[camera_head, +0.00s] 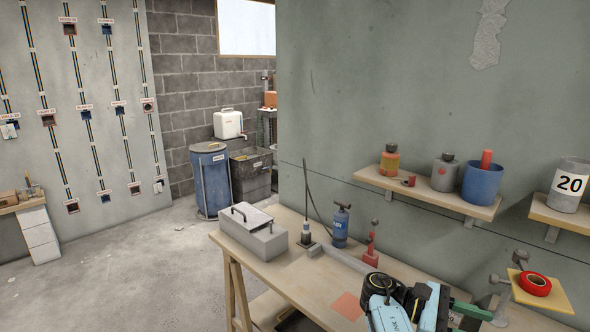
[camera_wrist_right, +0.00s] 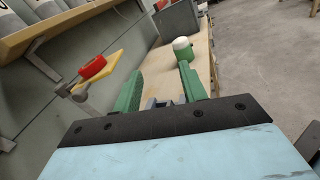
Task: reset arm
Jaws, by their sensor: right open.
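My right arm comes into the head view at the bottom right, and its pale blue wrist is over the front of the workbench. Its green-fingered right gripper (camera_head: 472,309) points to the right there. In the right wrist view the two green fingers of the right gripper (camera_wrist_right: 160,84) stand apart with nothing between them. A white cylinder with a green lower part (camera_wrist_right: 183,48) stands on the bench beyond the right-hand finger. My left gripper is not in view.
The workbench (camera_head: 290,275) holds a grey toolbox (camera_head: 252,232), a blue canister (camera_head: 341,227) and a red tool (camera_head: 371,247). Red tape (camera_head: 535,284) sits on a yellow plate (camera_head: 548,299) near my gripper. A wall shelf (camera_head: 425,193) carries several containers. Open floor (camera_head: 130,270) lies left.

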